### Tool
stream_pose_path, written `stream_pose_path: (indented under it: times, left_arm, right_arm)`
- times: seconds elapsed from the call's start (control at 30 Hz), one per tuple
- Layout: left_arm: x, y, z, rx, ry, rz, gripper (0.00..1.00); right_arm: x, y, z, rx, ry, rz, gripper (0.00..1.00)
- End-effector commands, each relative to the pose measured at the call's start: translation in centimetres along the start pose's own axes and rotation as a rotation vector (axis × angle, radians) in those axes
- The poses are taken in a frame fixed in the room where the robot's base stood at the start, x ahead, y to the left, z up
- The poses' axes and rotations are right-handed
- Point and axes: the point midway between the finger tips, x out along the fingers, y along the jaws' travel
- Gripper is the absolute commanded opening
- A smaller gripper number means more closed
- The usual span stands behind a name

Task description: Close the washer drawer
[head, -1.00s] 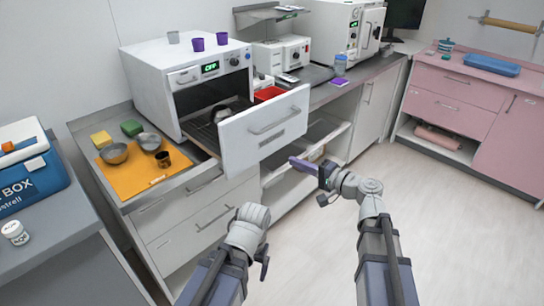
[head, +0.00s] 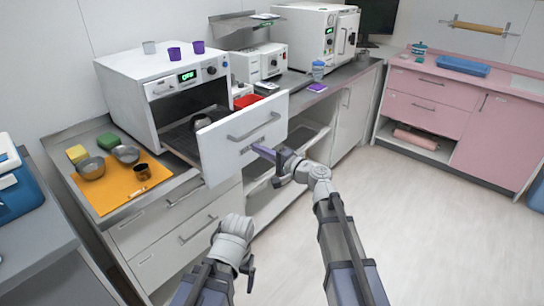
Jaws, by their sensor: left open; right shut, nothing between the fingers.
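The white washer (head: 128,88) sits on the counter with its green display lit. Its drawer (head: 243,137) is pulled out toward me, with a white front panel and a grey bar handle. Inside the drawer's rack, a dark rounded item (head: 206,120) shows partly behind the panel. My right gripper (head: 262,152) is shut and empty, its tip in front of the lower right part of the panel; I cannot tell whether it touches. My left gripper (head: 249,274) is open and empty, low in front of the lower cabinet drawers, apart from the washer drawer.
A red tray (head: 249,101) is behind the panel.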

Motion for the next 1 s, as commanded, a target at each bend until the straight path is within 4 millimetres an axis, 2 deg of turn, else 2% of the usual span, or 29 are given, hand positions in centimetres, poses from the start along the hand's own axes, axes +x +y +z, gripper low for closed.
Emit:
stream_pose_path:
  times: [0.03, 0.23, 0.8, 0.87, 1.0]
  left_arm:
    - [0.0, 0.0, 0.0, 0.000, 0.000, 0.000, 0.88]
    - [0.0, 0.0, 0.0, 0.000, 0.000, 0.000, 0.88]
    - [0.0, 0.0, 0.0, 0.000, 0.000, 0.000, 0.88]
    - [0.0, 0.0, 0.0, 0.000, 0.000, 0.000, 0.88]
    - [0.0, 0.0, 0.0, 0.000, 0.000, 0.000, 0.88]
  right_arm:
    - [0.9, 0.0, -0.1, 0.000, -0.002, 0.000, 0.00]
    - [2.6, 0.0, 0.0, 0.000, 0.000, 0.000, 0.00]
    - [3.3, 0.0, 0.0, 0.000, -0.001, 0.000, 0.00]
    - [3.8, 0.0, 0.0, 0.000, -0.001, 0.000, 0.00]
    - [6.0, 0.0, -0.1, 0.000, -0.002, 0.000, 0.00]
